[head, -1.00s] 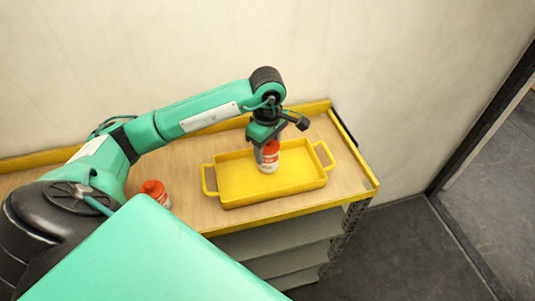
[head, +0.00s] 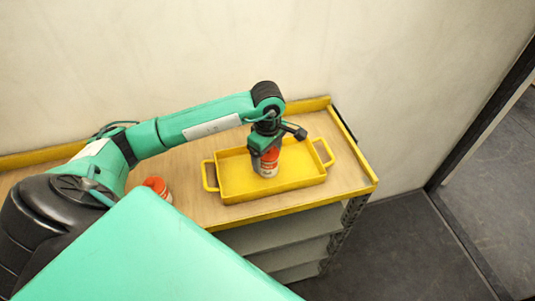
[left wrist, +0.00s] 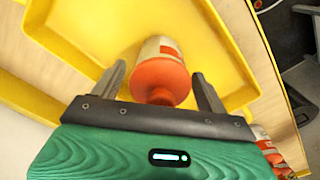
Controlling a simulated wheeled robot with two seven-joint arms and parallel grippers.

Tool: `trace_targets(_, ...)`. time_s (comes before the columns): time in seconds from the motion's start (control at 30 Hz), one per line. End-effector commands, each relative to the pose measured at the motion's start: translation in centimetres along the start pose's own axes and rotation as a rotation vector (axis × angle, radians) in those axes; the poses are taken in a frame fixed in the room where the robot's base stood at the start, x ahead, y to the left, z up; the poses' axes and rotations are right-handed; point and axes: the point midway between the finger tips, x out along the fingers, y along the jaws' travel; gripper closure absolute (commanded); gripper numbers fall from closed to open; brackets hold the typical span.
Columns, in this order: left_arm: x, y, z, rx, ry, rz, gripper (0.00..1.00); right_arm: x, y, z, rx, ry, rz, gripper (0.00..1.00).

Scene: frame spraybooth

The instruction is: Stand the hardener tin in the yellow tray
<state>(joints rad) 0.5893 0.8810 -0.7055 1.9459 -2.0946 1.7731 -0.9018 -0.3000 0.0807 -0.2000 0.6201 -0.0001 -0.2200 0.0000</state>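A tin with an orange-red cap and a red and white label (head: 266,165) stands upright in the yellow tray (head: 240,193), near its middle. I take it for the hardener tin; its lettering is too small to read. My left gripper (head: 264,146) is above it, fingers pointing down on either side. In the left wrist view the tin's cap (left wrist: 160,80) is between the two fingertips (left wrist: 160,72), with a narrow gap on each side, so the gripper looks open. The tray (left wrist: 95,30) fills much of that view. My right gripper is not in view.
Another orange-red capped container (head: 156,187) stands on the wooden bench top (head: 195,208), left of the tray. The bench has a raised yellow edge (head: 318,104) against the wall. Bare bench shows right of the tray.

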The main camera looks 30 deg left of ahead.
Motion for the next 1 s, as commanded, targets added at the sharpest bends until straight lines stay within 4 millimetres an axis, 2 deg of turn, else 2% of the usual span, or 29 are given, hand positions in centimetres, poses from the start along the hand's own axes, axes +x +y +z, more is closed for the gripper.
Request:
trace_targets(0.3, -0.6, 0.0, 0.0, 0.0, -0.001, 0.0, 0.24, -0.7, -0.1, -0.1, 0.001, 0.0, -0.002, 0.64)
trace_targets(0.37, -0.9, 0.1, 0.0, 0.0, -0.001, 0.005, 0.24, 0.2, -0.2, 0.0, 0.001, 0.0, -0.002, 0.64)
trace_targets(0.73, -7.4, 0.1, 0.0, 0.001, 0.001, 0.006, 0.24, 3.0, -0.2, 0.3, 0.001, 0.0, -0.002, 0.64)
trace_targets(1.0, -11.1, 0.1, 0.0, 0.0, 0.001, 0.003, 0.24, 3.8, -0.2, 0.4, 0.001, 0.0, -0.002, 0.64)
